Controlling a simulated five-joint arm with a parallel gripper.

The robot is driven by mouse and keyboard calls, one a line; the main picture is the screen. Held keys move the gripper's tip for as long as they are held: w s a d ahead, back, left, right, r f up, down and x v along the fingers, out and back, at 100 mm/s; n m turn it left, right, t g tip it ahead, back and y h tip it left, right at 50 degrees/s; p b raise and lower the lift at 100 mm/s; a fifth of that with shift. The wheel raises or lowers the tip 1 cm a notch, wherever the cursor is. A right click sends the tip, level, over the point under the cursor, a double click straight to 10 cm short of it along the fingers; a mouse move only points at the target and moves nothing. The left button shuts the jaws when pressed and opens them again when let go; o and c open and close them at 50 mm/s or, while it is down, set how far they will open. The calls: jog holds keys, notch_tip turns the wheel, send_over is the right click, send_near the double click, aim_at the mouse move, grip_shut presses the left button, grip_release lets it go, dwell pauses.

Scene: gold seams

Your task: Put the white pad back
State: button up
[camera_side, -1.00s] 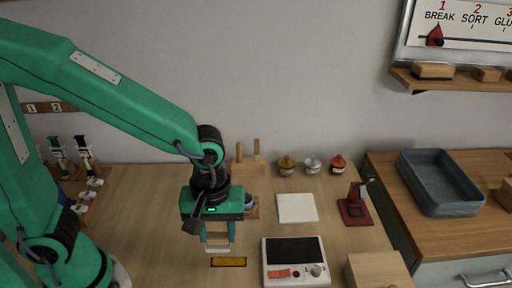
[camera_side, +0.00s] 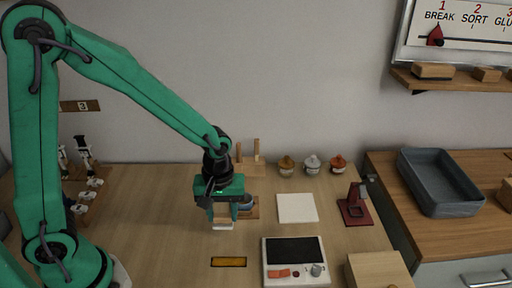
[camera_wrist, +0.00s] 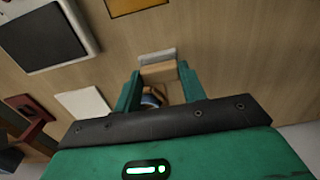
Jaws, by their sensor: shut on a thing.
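My gripper (camera_side: 223,207) is shut on a tan block with a white underside, which looks like the white pad (camera_side: 222,225). In the wrist view, the white pad (camera_wrist: 157,56) sits between the two green fingers of my gripper (camera_wrist: 160,78), its white edge facing away from my palm. It appears held above the wooden table; the gap below is hard to judge. A small wooden stand with a round bluish thing (camera_side: 245,207) is just behind and right of my gripper, partly hidden by it. A flat white square (camera_side: 296,208) lies on the table to the right.
A yellow dark-edged rectangle (camera_side: 228,262) lies in front. A white device with a dark top (camera_side: 295,262) stands front right. A dark red stand (camera_side: 355,206) is at right. Several small lidded jars (camera_side: 312,165) and a pegged wooden block (camera_side: 250,168) stand behind.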

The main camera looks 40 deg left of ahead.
aim_at(223, 222)
jog(key=shift+w+a+f, duration=0.15)
jog(key=shift+w+a, duration=0.05)
jog(key=shift+f, duration=0.1)
jog(key=shift+f, duration=1.9)
jog(key=shift+f, duration=0.15)
jog(key=o, duration=1)
jog(key=shift+c, duration=0.2)
